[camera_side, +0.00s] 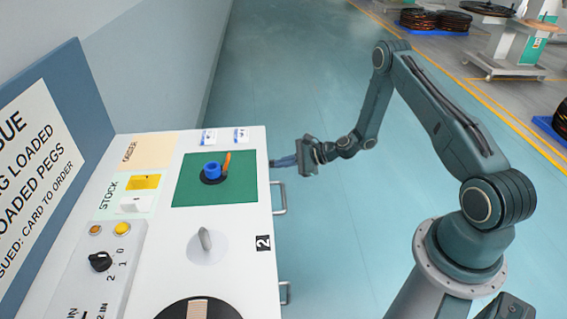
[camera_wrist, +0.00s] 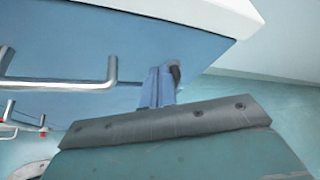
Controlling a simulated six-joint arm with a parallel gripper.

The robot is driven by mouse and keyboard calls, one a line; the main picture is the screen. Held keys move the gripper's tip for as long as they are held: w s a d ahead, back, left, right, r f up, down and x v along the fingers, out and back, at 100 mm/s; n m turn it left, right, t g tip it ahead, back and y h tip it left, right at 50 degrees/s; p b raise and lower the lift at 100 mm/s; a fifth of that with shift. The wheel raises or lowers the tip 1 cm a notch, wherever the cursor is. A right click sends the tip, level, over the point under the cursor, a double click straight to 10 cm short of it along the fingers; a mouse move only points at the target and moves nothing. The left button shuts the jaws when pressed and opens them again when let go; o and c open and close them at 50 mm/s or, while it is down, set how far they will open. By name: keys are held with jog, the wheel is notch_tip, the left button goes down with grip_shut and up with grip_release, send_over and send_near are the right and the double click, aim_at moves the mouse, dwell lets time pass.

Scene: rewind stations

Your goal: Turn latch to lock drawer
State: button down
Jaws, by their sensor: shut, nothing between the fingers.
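My gripper (camera_side: 275,162) is shut and empty, with its fingertips at the front face of the white bench, near the far corner. In the wrist view the blue-grey fingers (camera_wrist: 158,88) point at the blue front. A small dark piece (camera_wrist: 176,74), possibly the latch, shows just right of the fingertips and is partly hidden by them. I cannot tell its angle or whether the fingers touch it. The drawer handle (camera_side: 279,198) stands nearer than my gripper in the side view; a bar handle (camera_wrist: 112,72) shows left of the fingers in the wrist view.
The bench top (camera_side: 256,225) carries a green mat (camera_side: 190,193) with a blue piece (camera_side: 211,169) and an orange piece on it. A second handle (camera_side: 285,292) sits lower on the front. Open floor (camera_side: 300,80) lies beyond the bench and around my arm.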

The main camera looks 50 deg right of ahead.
jog(key=shift+s+d, duration=2.05)
jog(key=d, duration=0.1)
jog(key=w+d+r, duration=0.1)
jog(key=shift+w+d+r, duration=0.15)
jog(key=shift+w+d, duration=0.05)
jog(key=shift+d, duration=0.15)
jog(key=w+a, duration=0.5)
jog(key=shift+f, duration=0.3)
dwell(0.7)
jog(key=shift+s+a+f, duration=0.3)
jog(key=shift+s+a, duration=0.2)
jog(key=shift+s, duration=0.1)
dwell(0.4)
